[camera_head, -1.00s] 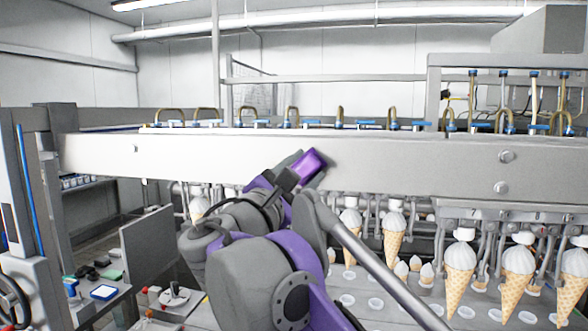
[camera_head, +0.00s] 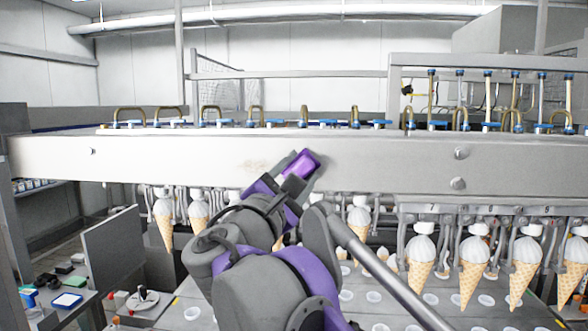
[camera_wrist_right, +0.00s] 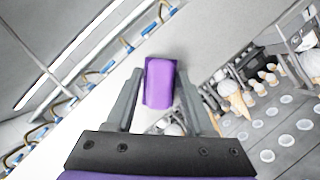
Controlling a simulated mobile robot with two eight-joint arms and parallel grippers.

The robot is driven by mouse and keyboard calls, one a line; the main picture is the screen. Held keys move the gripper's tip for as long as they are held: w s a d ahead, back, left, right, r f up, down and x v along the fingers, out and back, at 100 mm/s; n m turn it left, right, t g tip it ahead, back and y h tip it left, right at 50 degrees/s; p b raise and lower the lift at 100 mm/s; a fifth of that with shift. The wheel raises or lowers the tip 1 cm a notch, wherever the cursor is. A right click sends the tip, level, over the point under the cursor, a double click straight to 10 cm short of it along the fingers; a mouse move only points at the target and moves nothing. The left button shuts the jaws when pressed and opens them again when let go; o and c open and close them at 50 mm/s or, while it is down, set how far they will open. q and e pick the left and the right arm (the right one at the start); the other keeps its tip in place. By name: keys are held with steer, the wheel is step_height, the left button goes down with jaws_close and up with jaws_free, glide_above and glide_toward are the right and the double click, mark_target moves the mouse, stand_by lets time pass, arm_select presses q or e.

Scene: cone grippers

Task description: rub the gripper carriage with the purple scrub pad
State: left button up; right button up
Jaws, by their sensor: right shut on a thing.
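The purple scrub pad (camera_head: 302,164) is held in my right gripper (camera_head: 297,168), in front of the long grey gripper carriage (camera_head: 400,160). In the right wrist view the pad (camera_wrist_right: 159,83) sits between the two fingers of my right gripper (camera_wrist_right: 160,95), with the pale carriage face behind it. The pad looks to be at or very near the carriage face; I cannot tell whether it touches. A faint brownish smudge (camera_head: 252,166) shows on the carriage left of the pad. My left gripper is not in view.
Several ice cream cones (camera_head: 421,258) hang below the carriage, over a conveyor with round holes. Brass hoses (camera_head: 210,112) with blue fittings line its top edge. At lower left a grey panel (camera_head: 115,255) stands beside a table with small items (camera_head: 67,300).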

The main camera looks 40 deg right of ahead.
steer(key=shift+w+a+p, duration=0.4)
steer(key=shift+w+a, duration=0.8)
steer(key=shift+w, duration=0.2)
steer(key=shift+w+a+p, duration=0.4)
steer(key=shift+w+a, duration=0.75)
steer(key=shift+w, duration=0.25)
steer(key=shift+w+a+r, duration=0.1)
steer(key=shift+w+a, duration=0.4)
steer(key=shift+a, duration=0.05)
steer(key=shift+w+a+p, duration=0.35)
steer(key=shift+w+a, duration=0.2)
steer(key=shift+w, duration=0.2)
steer(key=shift+w+a, duration=1.05)
steer(key=shift+w, duration=0.15)
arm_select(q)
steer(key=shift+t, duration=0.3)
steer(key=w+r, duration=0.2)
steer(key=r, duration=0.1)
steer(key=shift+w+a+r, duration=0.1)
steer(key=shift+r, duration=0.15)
arm_select(e)
steer(key=shift+s, duration=0.1)
